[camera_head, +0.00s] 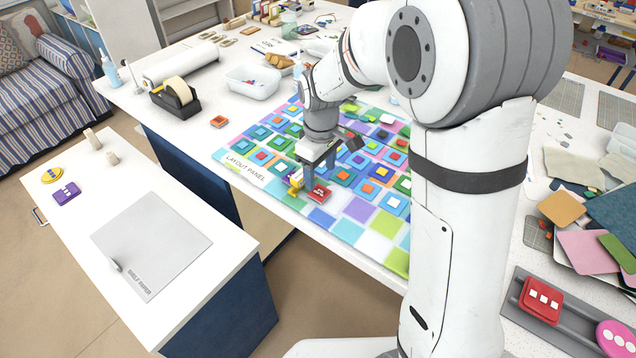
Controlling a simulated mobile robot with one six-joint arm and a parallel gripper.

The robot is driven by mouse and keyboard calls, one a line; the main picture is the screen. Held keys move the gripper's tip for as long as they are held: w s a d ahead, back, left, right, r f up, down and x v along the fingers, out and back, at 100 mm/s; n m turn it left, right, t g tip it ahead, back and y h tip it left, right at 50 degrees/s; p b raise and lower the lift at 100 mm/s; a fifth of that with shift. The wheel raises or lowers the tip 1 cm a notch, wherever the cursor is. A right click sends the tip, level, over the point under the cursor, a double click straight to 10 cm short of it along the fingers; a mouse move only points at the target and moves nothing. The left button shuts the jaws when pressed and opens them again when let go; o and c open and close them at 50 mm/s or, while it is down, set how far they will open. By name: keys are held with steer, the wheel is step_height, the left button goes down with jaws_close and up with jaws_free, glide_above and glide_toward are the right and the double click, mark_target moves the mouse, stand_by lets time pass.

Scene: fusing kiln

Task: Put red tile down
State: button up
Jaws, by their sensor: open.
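A red tile (320,194) lies on or just above the near-left part of the layout panel (262,176); I cannot tell if it lies flat on the panel. My gripper (308,183) points down right at this tile, with its jaws open. The fingers partly hide the tile's far side and the squares behind it. The panel carries a grid of coloured squares, many with smaller tiles stacked on them. Its near edge shows bare pale and purple squares.
A small red-orange tile (219,121) lies left of the panel, near a tape dispenser (176,98) and a clear tub (252,82). A red piece with white squares (541,299) sits in a grey tray at right. The white cabinet top (200,285) is mostly clear around its shelf paper (151,243).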

step_height(320, 180, up, 6)
steer(key=s+d+r+m+t, duration=0.1)
steer(key=s+d+r+m, duration=0.35)
steer(key=s+d, duration=0.35)
steer(key=s+d+m+t, duration=0.2)
steer(key=s+d+m, duration=0.3)
steer(key=s, duration=0.6)
steer(key=shift+s+d+f+m, duration=0.15)
steer(key=shift+d+f+m, duration=0.25)
steer(key=shift+f+m, duration=0.05)
